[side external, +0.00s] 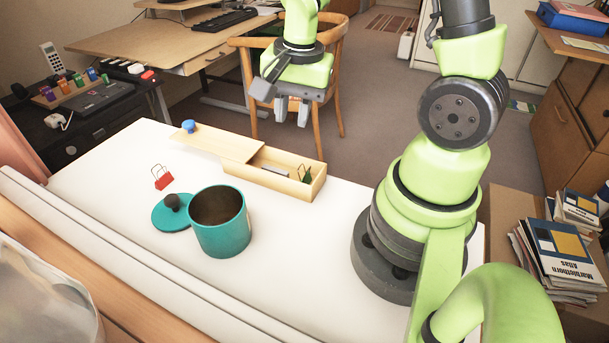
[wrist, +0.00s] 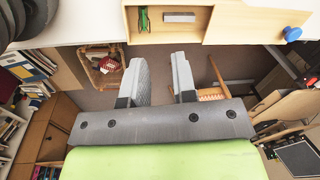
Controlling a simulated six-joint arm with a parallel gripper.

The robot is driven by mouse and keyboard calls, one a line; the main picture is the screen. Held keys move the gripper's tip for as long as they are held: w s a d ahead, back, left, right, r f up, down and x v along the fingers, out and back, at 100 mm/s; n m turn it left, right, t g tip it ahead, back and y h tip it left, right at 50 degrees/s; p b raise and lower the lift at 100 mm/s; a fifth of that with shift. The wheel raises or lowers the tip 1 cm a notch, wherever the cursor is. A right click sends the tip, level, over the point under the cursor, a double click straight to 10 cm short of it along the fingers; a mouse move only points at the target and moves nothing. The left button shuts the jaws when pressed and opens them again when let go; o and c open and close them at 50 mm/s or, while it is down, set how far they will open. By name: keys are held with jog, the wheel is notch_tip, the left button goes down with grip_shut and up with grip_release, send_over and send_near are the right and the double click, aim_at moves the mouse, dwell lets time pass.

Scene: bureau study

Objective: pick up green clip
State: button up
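The green clip (side external: 305,174) lies in the open right end of a long wooden box (side external: 308,190) on the white table. It also shows in the wrist view (wrist: 144,19) at the top, inside the box near one end. The box's wooden lid (side external: 215,141) is slid to the left and covers the other part; it has a blue knob (side external: 189,126). My gripper (side external: 292,116) is above and behind the box, apart from it. In the wrist view its two fingers (wrist: 159,62) stand apart with nothing between them.
A small grey block (side external: 275,170) lies in the box beside the clip. A red clip (side external: 163,181), a teal pot (side external: 221,239) and its teal lid (side external: 166,221) with a dark knob stand nearer the front left. The table right of the pot is clear. A wooden chair (side external: 338,60) stands behind.

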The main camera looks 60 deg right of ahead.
aim_at(305, 167)
jog(key=f+m, duration=0.1)
jog(key=f, duration=0.1)
jog(key=d+f+g, duration=0.1)
jog(key=f, duration=0.1)
jog(key=f+m, duration=0.1)
jog(key=shift+s+d+f+m, duration=0.2)
jog(key=shift+s+f+m, duration=0.1)
jog(key=shift+s+f, duration=0.1)
notch_tip(305, 167, down, 4)
jog(key=shift+f, duration=0.15)
jog(key=shift+d+f, duration=0.25)
jog(key=shift+f, duration=1.1)
jog(key=shift+d+f, duration=0.2)
jog(key=shift+f, duration=1.1)
grip_shut()
